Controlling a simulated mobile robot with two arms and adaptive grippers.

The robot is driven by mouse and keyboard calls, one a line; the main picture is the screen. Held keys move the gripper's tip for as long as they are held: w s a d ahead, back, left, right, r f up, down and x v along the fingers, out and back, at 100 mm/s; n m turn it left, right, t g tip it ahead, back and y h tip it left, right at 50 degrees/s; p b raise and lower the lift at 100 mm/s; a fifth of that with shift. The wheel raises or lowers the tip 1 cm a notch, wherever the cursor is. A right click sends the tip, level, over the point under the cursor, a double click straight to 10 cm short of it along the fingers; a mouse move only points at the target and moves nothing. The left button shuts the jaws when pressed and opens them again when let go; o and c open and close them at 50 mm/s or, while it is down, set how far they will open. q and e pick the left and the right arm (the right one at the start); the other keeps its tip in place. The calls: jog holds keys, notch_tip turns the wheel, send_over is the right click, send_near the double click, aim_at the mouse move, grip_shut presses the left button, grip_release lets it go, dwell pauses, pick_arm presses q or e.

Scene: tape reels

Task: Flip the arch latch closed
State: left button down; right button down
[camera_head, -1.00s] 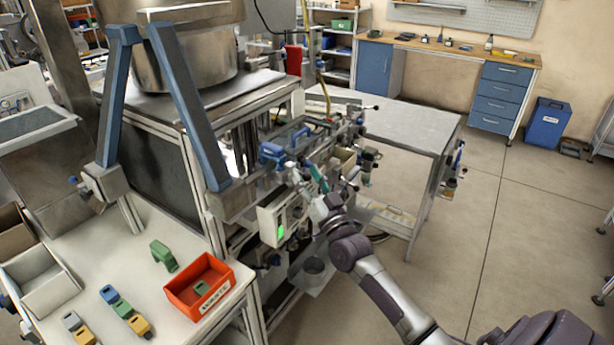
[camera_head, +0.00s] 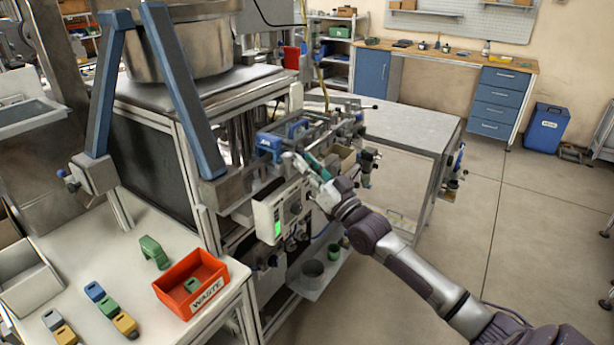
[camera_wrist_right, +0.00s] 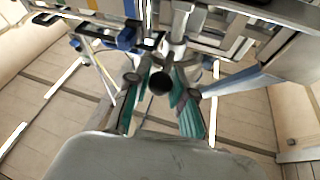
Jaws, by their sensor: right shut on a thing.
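My right gripper (camera_head: 306,166) reaches in from the right at the front of the taping machine, just below and right of its blue bracket (camera_head: 269,144). In the right wrist view my right gripper (camera_wrist_right: 161,98) has its teal-padded fingers on either side of a dark round-ended part (camera_wrist_right: 160,83), and it is shut on this part. The machine's metal bars and blue parts lie just beyond. I cannot clearly tell the arch latch from the parts around it, or its angle. My left gripper is not in view.
A control box (camera_head: 277,212) with a green light hangs below the bracket. A steel table (camera_head: 408,128) stands behind. An orange WASTE bin (camera_head: 190,285) and several small coloured blocks are on the white table (camera_head: 75,275) at left.

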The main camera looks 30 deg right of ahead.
jog(key=c, duration=1)
grip_release()
jog(key=v, duration=1.2)
